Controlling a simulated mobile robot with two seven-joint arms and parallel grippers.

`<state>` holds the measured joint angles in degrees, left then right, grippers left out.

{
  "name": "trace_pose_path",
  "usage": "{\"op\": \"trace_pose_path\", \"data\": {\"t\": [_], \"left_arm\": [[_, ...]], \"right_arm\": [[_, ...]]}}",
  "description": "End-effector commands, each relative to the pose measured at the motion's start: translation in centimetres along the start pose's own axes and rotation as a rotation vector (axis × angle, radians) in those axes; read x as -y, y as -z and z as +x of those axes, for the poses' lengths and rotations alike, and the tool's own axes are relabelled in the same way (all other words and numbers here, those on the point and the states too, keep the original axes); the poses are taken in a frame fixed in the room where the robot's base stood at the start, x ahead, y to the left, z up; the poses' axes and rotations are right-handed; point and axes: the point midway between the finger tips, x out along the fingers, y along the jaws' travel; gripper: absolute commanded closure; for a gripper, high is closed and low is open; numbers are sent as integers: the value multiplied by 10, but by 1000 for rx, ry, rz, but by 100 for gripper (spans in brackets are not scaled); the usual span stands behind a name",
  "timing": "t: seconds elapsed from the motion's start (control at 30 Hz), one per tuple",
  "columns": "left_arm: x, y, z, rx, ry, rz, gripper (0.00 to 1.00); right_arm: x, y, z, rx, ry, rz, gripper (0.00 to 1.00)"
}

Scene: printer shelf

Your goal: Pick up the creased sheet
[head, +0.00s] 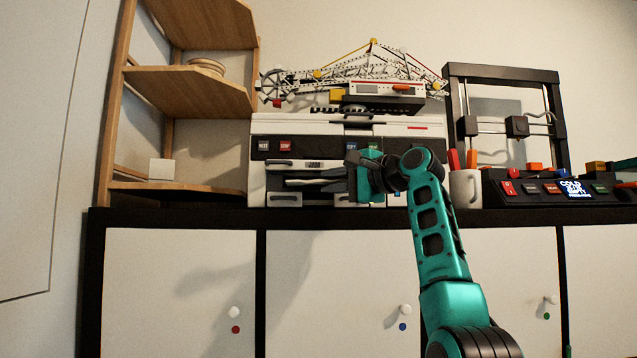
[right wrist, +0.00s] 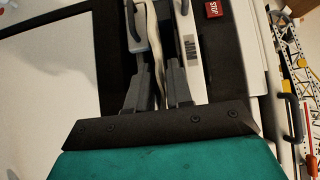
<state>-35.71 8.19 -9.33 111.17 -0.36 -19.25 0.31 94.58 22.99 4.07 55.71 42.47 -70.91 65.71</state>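The creased sheet (head: 309,182) shows as a thin pale strip in the dark opening under the JAM label of the white printer (head: 425,131). In the right wrist view the sheet (right wrist: 156,45) is a wavy cream strip running between my right gripper's fingers. My right gripper (head: 352,176) is at the printer's front and points into the opening from the right. In the right wrist view its fingers (right wrist: 158,25) stand apart, with a dark gap between the sheet and the right finger. The sheet's far end is hidden. My left gripper is out of view.
A model crane (head: 370,80) stands on the printer. A white mug (head: 465,188) with pens and a black frame machine (head: 505,75) are to the right. A wooden shelf (head: 190,88) is at the left. The cabinet (head: 335,280) below has white doors with knobs.

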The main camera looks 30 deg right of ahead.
Motion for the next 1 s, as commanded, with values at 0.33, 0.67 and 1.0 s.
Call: {"op": "trace_pose_path", "data": {"t": [0.33,0.67,1.0], "left_arm": [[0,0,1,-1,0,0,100],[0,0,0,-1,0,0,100],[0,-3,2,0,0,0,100]], "right_arm": [[0,0,0,0,1,0,98],[0,0,-1,0,1,0,100],[6,-1,-2,0,2,0,100]]}}
